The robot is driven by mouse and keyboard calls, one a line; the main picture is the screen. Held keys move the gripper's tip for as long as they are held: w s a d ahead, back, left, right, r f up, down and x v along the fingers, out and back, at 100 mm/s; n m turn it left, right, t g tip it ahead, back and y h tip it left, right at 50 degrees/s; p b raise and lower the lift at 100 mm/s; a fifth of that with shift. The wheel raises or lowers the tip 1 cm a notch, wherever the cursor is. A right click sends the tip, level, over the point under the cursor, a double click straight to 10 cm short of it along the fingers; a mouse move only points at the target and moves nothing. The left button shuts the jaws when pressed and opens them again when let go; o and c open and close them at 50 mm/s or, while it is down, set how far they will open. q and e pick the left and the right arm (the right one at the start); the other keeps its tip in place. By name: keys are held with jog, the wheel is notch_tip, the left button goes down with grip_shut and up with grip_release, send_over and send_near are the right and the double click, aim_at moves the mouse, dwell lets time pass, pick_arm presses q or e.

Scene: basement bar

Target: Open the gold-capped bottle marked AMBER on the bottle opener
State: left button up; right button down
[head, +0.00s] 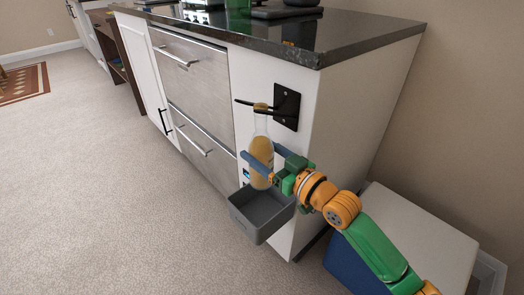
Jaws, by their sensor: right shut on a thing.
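The bottle (261,135) is clear with amber contents and a gold cap (260,107). It stands nearly upright beside the cabinet's end panel; any marking on it is too small to read. The black bottle opener (289,107) is fixed to that panel, its prongs pointing left. The bottle's cap is at the level of the prongs and appears between or against them; I cannot tell whether it is hooked. My right gripper (262,160) is shut around the bottle's body from the right. My left gripper is out of view.
A grey open bin (262,222) is on the panel below the bottle. The dark countertop (345,30) overhangs above the opener. Drawers with bar handles (190,85) are to the left. A pale-topped blue box (420,235) stands at the right. The carpet (100,190) at left is clear.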

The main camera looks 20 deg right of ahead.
jog(key=shift+f, duration=0.35)
jog(key=shift+f+b, duration=0.4)
jog(key=shift+f, duration=0.05)
dwell(0.6)
